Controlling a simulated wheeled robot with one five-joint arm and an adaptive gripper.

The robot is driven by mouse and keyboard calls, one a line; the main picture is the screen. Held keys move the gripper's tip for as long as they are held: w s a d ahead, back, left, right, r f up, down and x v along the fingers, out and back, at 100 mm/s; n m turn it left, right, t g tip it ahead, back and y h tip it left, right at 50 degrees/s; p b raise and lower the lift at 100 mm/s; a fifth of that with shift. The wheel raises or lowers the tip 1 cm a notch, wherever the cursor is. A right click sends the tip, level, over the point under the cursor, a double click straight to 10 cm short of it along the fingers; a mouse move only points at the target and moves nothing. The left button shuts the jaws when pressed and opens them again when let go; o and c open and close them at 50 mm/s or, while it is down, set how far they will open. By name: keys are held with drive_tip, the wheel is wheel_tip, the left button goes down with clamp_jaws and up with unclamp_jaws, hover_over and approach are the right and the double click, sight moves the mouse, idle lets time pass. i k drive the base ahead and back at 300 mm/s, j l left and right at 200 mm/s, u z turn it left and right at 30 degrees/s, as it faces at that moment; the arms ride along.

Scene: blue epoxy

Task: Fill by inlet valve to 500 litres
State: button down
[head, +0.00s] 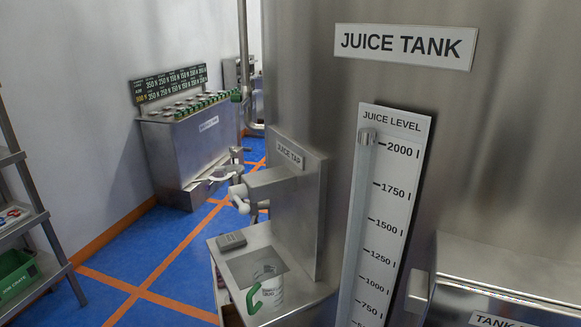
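The steel juice tank (500,130) fills the right half of the head view, under a sign reading JUICE TANK (404,44). Its juice level scale (390,215) runs from 2000 l at the top down past 750 l. The 500 mark is at or beyond the bottom edge and cannot be read fully. The clear sight tube (357,230) beside the scale shows no liquid line in its visible part; its lower end is cut off. I cannot make out an inlet valve. My gripper is not in view.
The juice tap (238,195) sits above a steel stand holding a green-handled mug (268,290). A steel box (500,280) with a partly cut-off TANK label is at lower right. A steel cabinet (195,150) stands behind, shelves (25,215) at left. Blue floor between is clear.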

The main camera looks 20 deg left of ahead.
sight(235, 97)
drive_tip(key=j+u, duration=0.1)
drive_tip(key=j, duration=0.55)
drive_tip(key=j+u, duration=0.1)
drive_tip(key=j, duration=0.55)
drive_tip(key=i+j+u, duration=0.1)
drive_tip(key=j, duration=0.55)
drive_tip(key=i+j+u, duration=0.1)
drive_tip(key=j, duration=0.55)
